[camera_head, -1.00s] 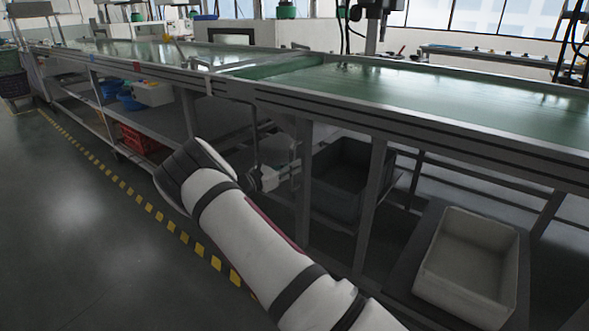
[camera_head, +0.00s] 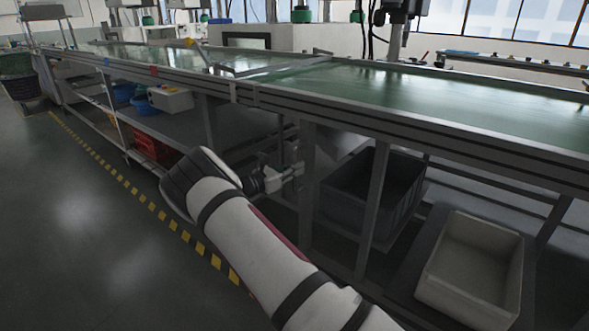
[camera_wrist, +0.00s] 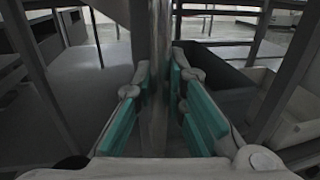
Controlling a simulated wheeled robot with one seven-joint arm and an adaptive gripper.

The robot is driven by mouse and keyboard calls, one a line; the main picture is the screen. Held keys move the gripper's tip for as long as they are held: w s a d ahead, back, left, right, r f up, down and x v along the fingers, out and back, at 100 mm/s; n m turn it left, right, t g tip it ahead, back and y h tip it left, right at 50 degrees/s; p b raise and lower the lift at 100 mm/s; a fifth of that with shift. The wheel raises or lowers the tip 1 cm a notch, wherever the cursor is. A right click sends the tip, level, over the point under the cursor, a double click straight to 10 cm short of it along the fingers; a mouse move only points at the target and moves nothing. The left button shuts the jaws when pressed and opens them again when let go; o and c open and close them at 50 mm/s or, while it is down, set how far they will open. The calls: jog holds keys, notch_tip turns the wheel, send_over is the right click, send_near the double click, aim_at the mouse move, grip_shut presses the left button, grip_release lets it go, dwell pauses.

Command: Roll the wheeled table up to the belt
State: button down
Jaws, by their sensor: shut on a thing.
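The conveyor belt (camera_head: 400,90) is a long green band in a grey metal frame, running across the head view. My gripper (camera_head: 290,174) is low under its front edge, at the end of my white arm. In the wrist view, my gripper (camera_wrist: 160,66) has its teal-padded fingers closed around an upright grey metal post (camera_wrist: 158,100). Uprights overlap in the head view, so I cannot tell whether this post belongs to the wheeled table. The table's top and wheels cannot be clearly made out.
A dark grey bin (camera_head: 372,192) and a pale bin (camera_head: 470,268) stand right of my gripper under the belt. A shelf to the left holds blue bins and a red crate (camera_head: 152,146). The floor (camera_head: 80,230) at left is clear past a yellow dashed line.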

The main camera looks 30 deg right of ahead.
jog(key=shift+a, duration=0.1)
jog(key=c, duration=1.6)
grip_release()
jog(key=s+a, duration=0.2)
jog(key=a, duration=0.9)
jog(key=shift+a, duration=0.4)
